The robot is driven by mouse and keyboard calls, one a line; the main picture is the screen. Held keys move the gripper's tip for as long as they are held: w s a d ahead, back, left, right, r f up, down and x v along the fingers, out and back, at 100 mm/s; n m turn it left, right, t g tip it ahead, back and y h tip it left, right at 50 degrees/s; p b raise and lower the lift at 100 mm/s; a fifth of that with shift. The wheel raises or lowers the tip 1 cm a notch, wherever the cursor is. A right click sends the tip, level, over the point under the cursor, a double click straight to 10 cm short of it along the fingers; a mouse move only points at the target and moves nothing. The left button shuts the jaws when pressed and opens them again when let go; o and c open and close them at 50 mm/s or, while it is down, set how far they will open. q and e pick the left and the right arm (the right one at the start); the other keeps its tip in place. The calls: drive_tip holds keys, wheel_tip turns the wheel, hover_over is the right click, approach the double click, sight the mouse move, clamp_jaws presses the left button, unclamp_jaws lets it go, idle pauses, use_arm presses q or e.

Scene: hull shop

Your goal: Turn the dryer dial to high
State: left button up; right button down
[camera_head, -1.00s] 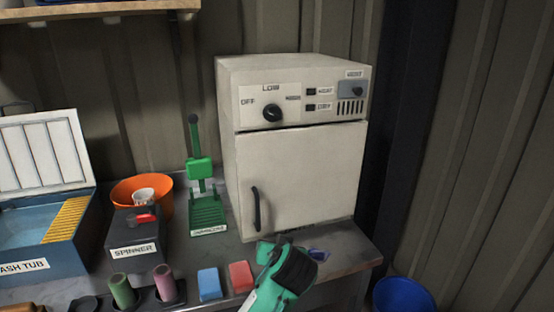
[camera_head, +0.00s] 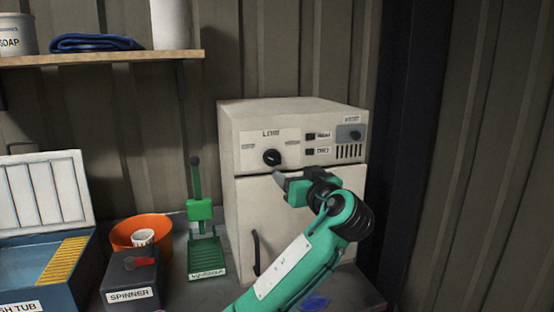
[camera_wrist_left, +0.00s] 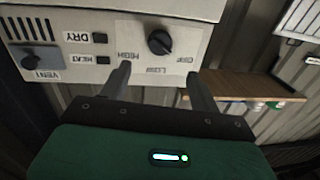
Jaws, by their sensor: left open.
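The dryer (camera_head: 255,202) is a cream cabinet with a closed door on the bench. Its black dial (camera_head: 271,158) sits on a pale panel on the upper front, with LOW above it. In the left wrist view the picture is upside down, and the dial (camera_wrist_left: 160,41) shows by the OFF, LOW and HIGH labels. My left gripper (camera_head: 279,178) is just below the dial in the head view. In the wrist view its fingers (camera_wrist_left: 160,82) are open and empty, apart from the dial, which lies beyond them. My right gripper is not in view.
A vent knob (camera_head: 356,135) and two small dark switches sit right of the dial. The green press (camera_head: 200,211), orange bowl (camera_head: 125,233), spinner (camera_head: 132,277) and wash tub (camera_head: 62,293) stand left on the bench. A shelf (camera_head: 110,57) hangs above.

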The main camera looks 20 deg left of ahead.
sight(276, 161)
use_arm(q)
drive_tip(key=p+x, duration=0.3)
drive_tip(key=x, duration=0.7)
drive_tip(key=shift+s+r, duration=0.1)
drive_tip(key=shift+w+a, duration=0.3)
drive_tip(key=shift+w, duration=0.1)
drive_tip(key=c, duration=0.9)
